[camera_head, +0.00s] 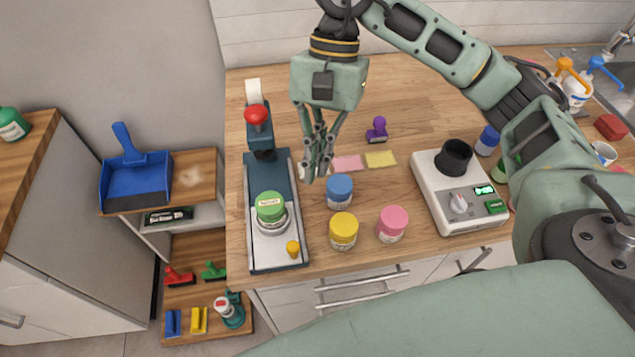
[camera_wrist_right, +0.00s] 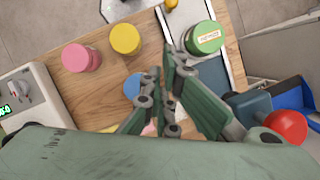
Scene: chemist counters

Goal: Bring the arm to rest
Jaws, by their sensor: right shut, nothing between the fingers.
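My right arm reaches in from the right in the head view. Its right gripper (camera_head: 315,172) points down above the counter, between the dark press-like device (camera_head: 262,190) and the blue-lidded jar (camera_head: 339,188). The fingers are shut and empty. In the right wrist view the gripper (camera_wrist_right: 160,78) covers part of the blue jar (camera_wrist_right: 133,86). A green-lidded jar (camera_head: 270,208) stands on the device's plate, left of the gripper. My left gripper is not in view.
A yellow jar (camera_head: 343,230) and a pink jar (camera_head: 391,224) stand near the front edge. A white appliance (camera_head: 455,200) with a black cup is to the right. A purple stamp (camera_head: 377,130) stands behind. The back of the wooden counter (camera_head: 420,90) has bare room.

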